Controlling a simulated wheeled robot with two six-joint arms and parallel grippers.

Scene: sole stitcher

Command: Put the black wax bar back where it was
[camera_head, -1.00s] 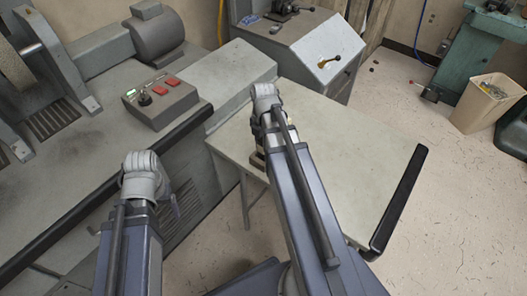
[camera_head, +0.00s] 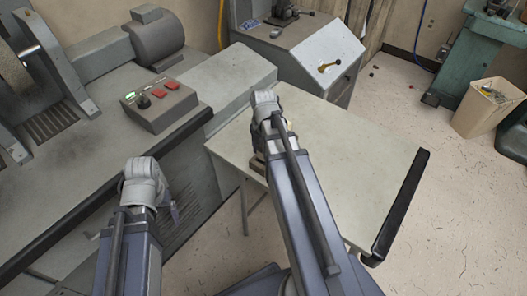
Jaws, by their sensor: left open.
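I cannot make out a black wax bar in this view. My left arm comes in at the lower left, and a small part of my left gripper (camera_head: 174,211) shows past its pale wrist, in front of the grey machine's side. It is open, with nothing visible in it.
A control box (camera_head: 160,105) with red buttons sits on the grey machine at left. A grey cabinet (camera_head: 300,50) with a yellow-handled lever stands behind the table. A dark bar (camera_head: 400,208) runs along the table's right edge. A tan bin (camera_head: 487,107) stands at right. The table's right half is clear.

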